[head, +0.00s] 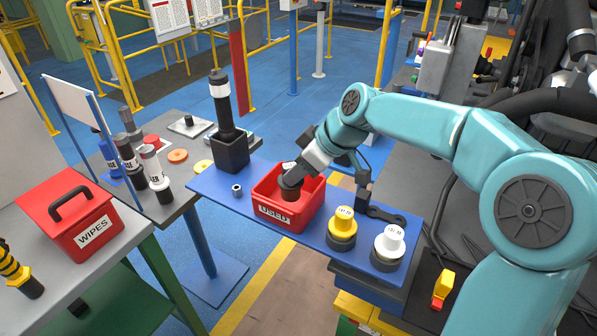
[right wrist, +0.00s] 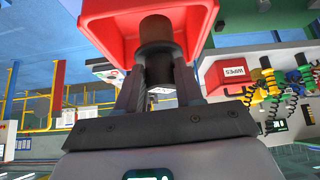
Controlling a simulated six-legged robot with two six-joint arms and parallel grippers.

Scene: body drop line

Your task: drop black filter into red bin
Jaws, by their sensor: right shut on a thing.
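The red bin (head: 280,217), labelled USED, stands on the blue bench top in the head view. Its red walls also fill the top of the right wrist view (right wrist: 102,28). My right gripper (head: 300,173) reaches over the bin from the upper right. It is shut on the black filter (head: 290,191), a short dark cylinder, which is at the bin's opening, inside its rim as seen from the head. In the right wrist view the filter (right wrist: 157,40) sits between the fingers (right wrist: 158,75) against the bin's red. The filter's lower end and the bin floor are hard to make out. My left gripper is not in view.
A yellow-topped cylinder (head: 342,222) and a white-topped one (head: 389,242) stand right of the bin. A dark wrench-like part (head: 386,215) lies behind them. A black holder (head: 230,150) with a tall dark cylinder stands left. A red WIPES box (head: 68,212) is on the left table.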

